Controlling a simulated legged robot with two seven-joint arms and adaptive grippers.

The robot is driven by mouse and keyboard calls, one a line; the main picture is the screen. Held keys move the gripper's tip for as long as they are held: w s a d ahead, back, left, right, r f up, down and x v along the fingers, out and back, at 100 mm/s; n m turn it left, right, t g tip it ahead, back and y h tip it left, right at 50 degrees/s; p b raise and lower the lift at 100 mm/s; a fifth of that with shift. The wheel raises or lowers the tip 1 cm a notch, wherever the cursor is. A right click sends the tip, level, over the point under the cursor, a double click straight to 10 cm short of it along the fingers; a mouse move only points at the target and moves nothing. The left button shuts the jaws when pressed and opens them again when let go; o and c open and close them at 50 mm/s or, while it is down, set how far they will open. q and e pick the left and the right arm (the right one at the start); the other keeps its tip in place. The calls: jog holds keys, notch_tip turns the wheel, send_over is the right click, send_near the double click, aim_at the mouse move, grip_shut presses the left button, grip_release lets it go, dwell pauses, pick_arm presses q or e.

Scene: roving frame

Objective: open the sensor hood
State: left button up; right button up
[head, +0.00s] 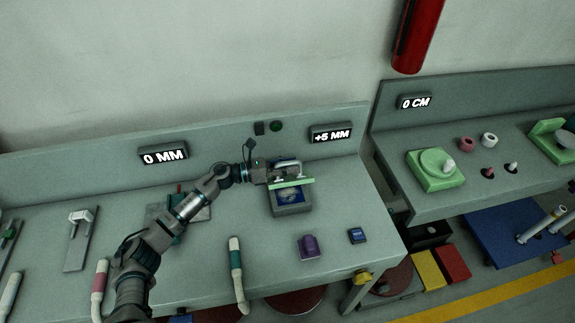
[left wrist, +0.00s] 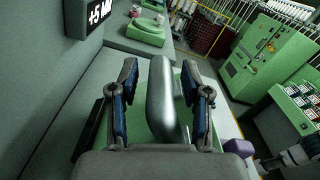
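The sensor hood is a green lid (head: 291,184) with a silver bar handle (head: 289,165) on top. It sits over a grey box (head: 292,210) on the bench. The lid looks raised at the front, and a bluish inside with a small pale item shows below it. My left gripper (head: 268,173) is at the handle's left side. In the left wrist view its two fingers (left wrist: 163,95) are apart on either side of the thick silver handle (left wrist: 160,90), with a visible gap at the left finger. My right gripper is outside the head view; a grey jointed part at the wrist view's lower right may be it.
A "+5 MM" sign (head: 332,135) stands behind the hood and a "0 MM" sign (head: 163,155) further left. A purple block (head: 308,247), a small dark blue device (head: 357,236) and a teal-and-white handle (head: 236,270) lie in front. A second bench (head: 470,190) is at right.

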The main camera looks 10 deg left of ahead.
pick_arm(q)
jog(key=shift+s+a, duration=0.2)
jog(key=shift+a, duration=0.1)
jog(key=v, duration=1.1)
jog(key=shift+w, duration=0.1)
